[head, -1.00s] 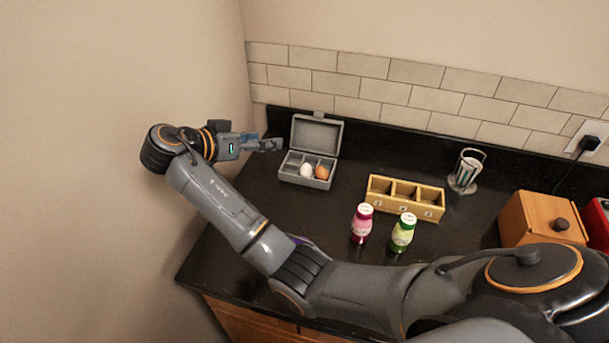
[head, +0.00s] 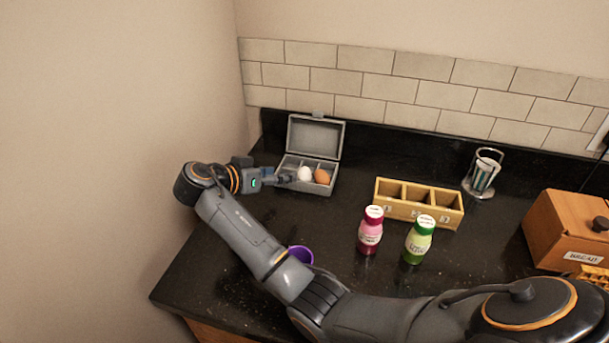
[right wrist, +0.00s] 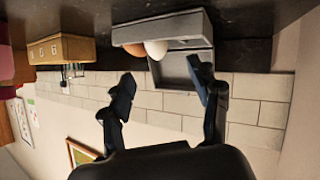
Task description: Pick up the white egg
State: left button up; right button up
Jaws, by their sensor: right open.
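The white egg (head: 304,174) sits in the open grey egg box (head: 328,190), next to a brown egg (head: 321,177). In the right wrist view the white egg (right wrist: 156,50) shows beyond the fingers, with the brown egg (right wrist: 135,49) to its left. My right gripper (head: 287,178) is at the left side of the box, just left of the white egg, its fingers pointing right. In the wrist view its two fingers (right wrist: 164,90) are spread apart, with nothing between them. My left gripper is not in view.
The box lid (head: 316,137) stands up behind the eggs. A purple cup (head: 300,254) is partly hidden by my arm. A wooden bread box (head: 570,230) is far right.

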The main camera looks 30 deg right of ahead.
aim_at(300, 172)
jog(key=x, duration=0.2)
jog(key=shift+w+d+f, duration=0.1)
jog(key=shift+d, duration=0.2)
jog(key=shift+d+p, duration=0.35)
jog(key=shift+p, duration=0.1)
jog(key=p+x, duration=0.1)
jog(key=x, duration=0.2)
jog(key=shift+d+f, duration=0.1)
jog(key=shift+d, duration=0.25)
jog(key=shift+w+d+f, duration=0.1)
jog(key=shift+d+f, duration=0.2)
jog(key=shift+a, duration=0.1)
jog(key=shift+c, duration=0.2)
jog(key=c, duration=0.9)
